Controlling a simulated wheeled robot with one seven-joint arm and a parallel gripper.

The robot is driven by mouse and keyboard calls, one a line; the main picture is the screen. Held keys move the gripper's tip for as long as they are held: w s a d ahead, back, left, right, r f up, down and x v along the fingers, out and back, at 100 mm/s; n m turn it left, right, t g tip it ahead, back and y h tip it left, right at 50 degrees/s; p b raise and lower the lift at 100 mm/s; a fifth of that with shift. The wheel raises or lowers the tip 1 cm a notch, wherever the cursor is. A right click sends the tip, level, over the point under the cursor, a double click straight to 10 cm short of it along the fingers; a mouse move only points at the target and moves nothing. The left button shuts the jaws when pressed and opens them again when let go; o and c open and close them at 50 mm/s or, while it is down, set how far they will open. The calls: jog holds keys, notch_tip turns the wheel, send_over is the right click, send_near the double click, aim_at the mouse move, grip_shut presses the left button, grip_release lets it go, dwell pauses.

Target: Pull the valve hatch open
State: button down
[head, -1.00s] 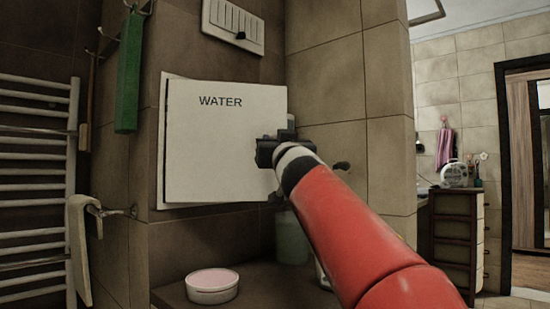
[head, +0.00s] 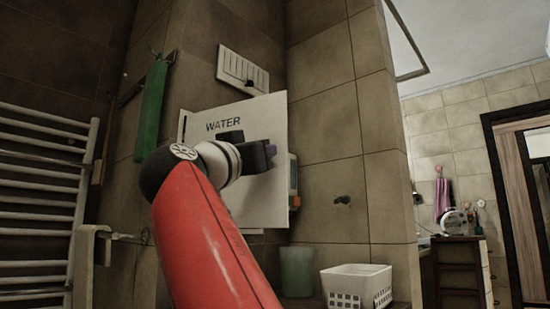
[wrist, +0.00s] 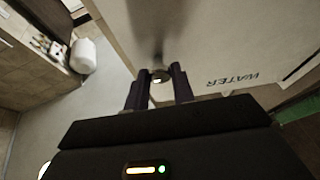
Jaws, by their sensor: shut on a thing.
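The valve hatch (head: 262,205) is a white panel marked WATER on the dark tiled wall. Its right edge looks taller than its left and stands out from the wall, so it appears partly open. Part of a grey device with an orange bit (head: 294,180) shows beside that edge. My gripper (head: 271,153) is at the hatch's front, near its right side. In the wrist view, the fingers of my gripper (wrist: 159,84) are closed around a small round knob (wrist: 160,75) on the hatch (wrist: 215,45), where WATER reads upside down. My arm hides the hatch's lower left.
A white basket (head: 357,285) and a greenish container (head: 297,270) stand below, right of the hatch. A tiled wall with a small fixture (head: 342,200) is close on the right.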

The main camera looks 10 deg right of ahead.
jog(key=shift+s+a+r+m+g+h+p, duration=0.1)
jog(key=shift+s+a+m+g+h+p, duration=0.2)
jog(key=shift+s+a+m+g+h, duration=0.25)
jog(key=shift+s+a+f+m+g+h+p, duration=0.1)
jog(key=shift+s+a+m+g+h+p, duration=0.3)
jog(key=shift+a+h, duration=0.35)
jog(key=shift+s+a+r+m+g+h+p, duration=0.1)
jog(key=shift+s+a+m+g+h+p, duration=0.15)
jog(key=shift+s+a+g+h, duration=0.45)
jog(key=shift+w+a, duration=0.1)
jog(key=shift+w, duration=0.05)
jog(key=c, duration=1.2)
grip_release()
jog(key=b+v, duration=0.2)
jog(key=v, duration=0.6)
jog(key=shift+r, duration=0.1)
